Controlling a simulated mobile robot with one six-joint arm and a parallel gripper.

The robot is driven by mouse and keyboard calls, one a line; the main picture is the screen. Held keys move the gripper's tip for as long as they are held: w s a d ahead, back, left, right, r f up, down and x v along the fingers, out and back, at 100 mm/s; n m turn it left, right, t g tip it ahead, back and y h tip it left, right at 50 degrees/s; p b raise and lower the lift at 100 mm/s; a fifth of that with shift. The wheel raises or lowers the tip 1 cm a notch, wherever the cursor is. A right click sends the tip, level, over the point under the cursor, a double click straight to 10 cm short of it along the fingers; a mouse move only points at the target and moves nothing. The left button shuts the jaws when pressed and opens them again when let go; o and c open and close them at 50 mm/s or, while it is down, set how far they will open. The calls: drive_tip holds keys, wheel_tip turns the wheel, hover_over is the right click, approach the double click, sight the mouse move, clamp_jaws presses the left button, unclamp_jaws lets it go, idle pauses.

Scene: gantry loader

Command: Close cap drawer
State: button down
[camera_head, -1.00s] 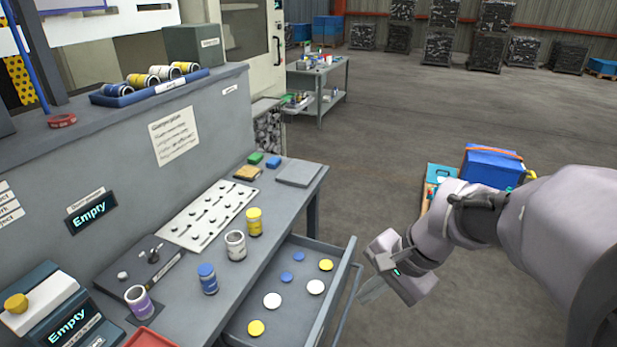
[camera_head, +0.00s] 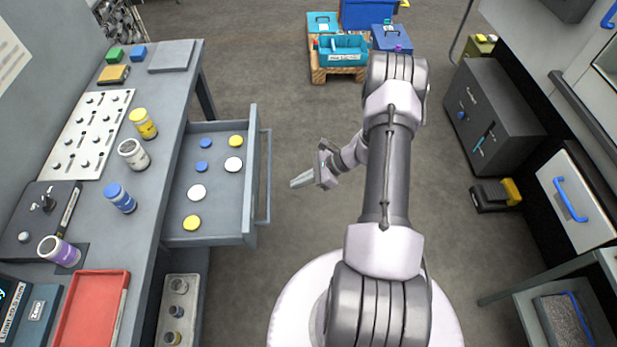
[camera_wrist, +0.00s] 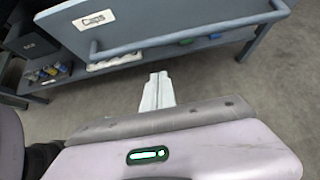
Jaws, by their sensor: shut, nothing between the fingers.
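The cap drawer (camera_head: 240,190) is pulled out from the grey workbench in the head view. Yellow, white and blue caps lie flat inside it. Its bar handle (camera_head: 264,178) runs along the front face, and also shows in the wrist view (camera_wrist: 190,36) below a labelled front panel. My gripper (camera_head: 293,184) is shut and empty, a short way to the right of the handle and apart from it. In the wrist view the closed fingers (camera_wrist: 158,84) point toward the drawer front, with floor showing around them.
On the bench (camera_head: 160,195) stand a yellow jar (camera_head: 143,124), a white jar (camera_head: 132,154), a blue jar (camera_head: 120,198) and a purple jar (camera_head: 58,251). A red tray (camera_head: 92,308) lies at the near end. A dark cabinet (camera_head: 495,120) stands right.

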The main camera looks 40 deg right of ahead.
drive_tip(key=shift+w+a+f+b, duration=0.15)
drive_tip(key=shift+w+a, duration=0.35)
drive_tip(key=shift+a, duration=0.25)
drive_tip(key=shift+w+a+b, duration=0.2)
drive_tip(key=shift+w+a, duration=0.35)
drive_tip(key=shift+a, duration=0.2)
drive_tip(key=shift+w+a+f+b, duration=0.15)
drive_tip(key=shift+w+a, duration=0.35)
drive_tip(key=shift+a, duration=0.25)
drive_tip(key=shift+r, duration=0.1)
drive_tip(key=shift+a, duration=0.1)
drive_tip(key=w+a+b, duration=0.1)
drive_tip(key=w+a, duration=0.3)
drive_tip(key=a, duration=0.2)
drive_tip(key=w+a+b, duration=0.2)
drive_tip(key=w+a, duration=0.2)
drive_tip(key=a, duration=0.2)
drive_tip(key=w+a+b, duration=0.1)
drive_tip(key=w+a, duration=0.4)
drive_tip(key=a, duration=0.2)
drive_tip(key=shift+w+a+b, duration=0.15)
drive_tip(key=shift+a+b, duration=0.2)
drive_tip(key=shift+w+r, duration=0.1)
drive_tip(key=shift+r, duration=0.05)
